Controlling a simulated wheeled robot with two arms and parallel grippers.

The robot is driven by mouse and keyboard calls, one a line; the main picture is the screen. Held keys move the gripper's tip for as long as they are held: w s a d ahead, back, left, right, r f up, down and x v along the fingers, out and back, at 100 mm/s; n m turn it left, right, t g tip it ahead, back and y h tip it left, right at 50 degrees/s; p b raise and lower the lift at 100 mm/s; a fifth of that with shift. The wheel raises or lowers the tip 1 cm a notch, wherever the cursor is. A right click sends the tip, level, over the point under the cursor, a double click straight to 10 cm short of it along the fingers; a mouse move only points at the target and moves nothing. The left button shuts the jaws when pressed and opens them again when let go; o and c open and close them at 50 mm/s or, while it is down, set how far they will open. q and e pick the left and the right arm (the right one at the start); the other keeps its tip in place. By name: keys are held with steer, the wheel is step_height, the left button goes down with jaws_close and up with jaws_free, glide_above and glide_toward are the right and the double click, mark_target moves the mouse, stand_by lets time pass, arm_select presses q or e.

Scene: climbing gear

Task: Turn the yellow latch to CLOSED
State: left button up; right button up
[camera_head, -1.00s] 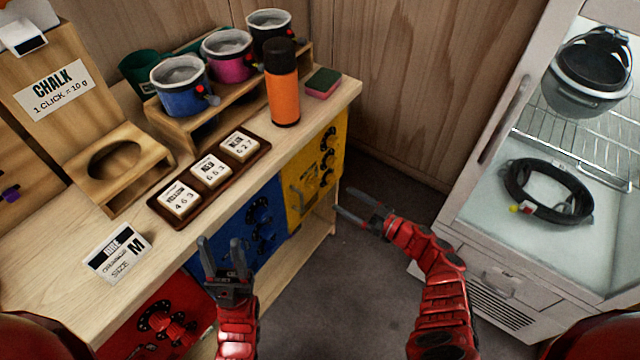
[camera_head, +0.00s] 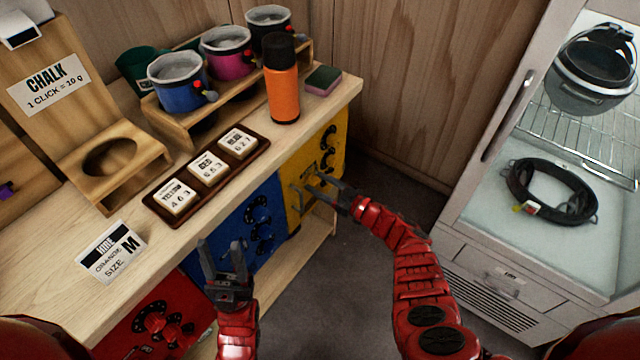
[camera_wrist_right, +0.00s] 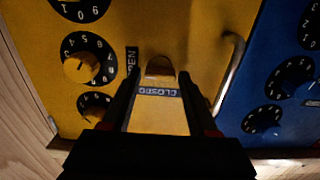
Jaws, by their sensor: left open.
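The yellow safe door (camera_head: 313,170) with several black dials stands under the bench's right end. In the right wrist view, a small shadowed amber knob-like shape (camera_wrist_right: 160,66), apparently the latch, lies between and just beyond my right fingertips. A CLOSED label (camera_wrist_right: 160,92) shows upside down between the fingers, and a sideways, partly hidden OPEN label (camera_wrist_right: 132,60) is left of the shape. I cannot tell which way the latch points. My right gripper (camera_head: 322,188) is open, close in front of the yellow door. My left gripper (camera_head: 220,252) is open and empty before the blue door.
A silver handle (camera_wrist_right: 231,70) stands out close to the right finger. The blue safe (camera_head: 250,226) and red safe (camera_head: 150,315) are farther left. An orange bottle (camera_head: 282,90) stands on the bench above. A glass-fronted cabinet (camera_head: 500,255) is at right, with open floor between.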

jaws_close()
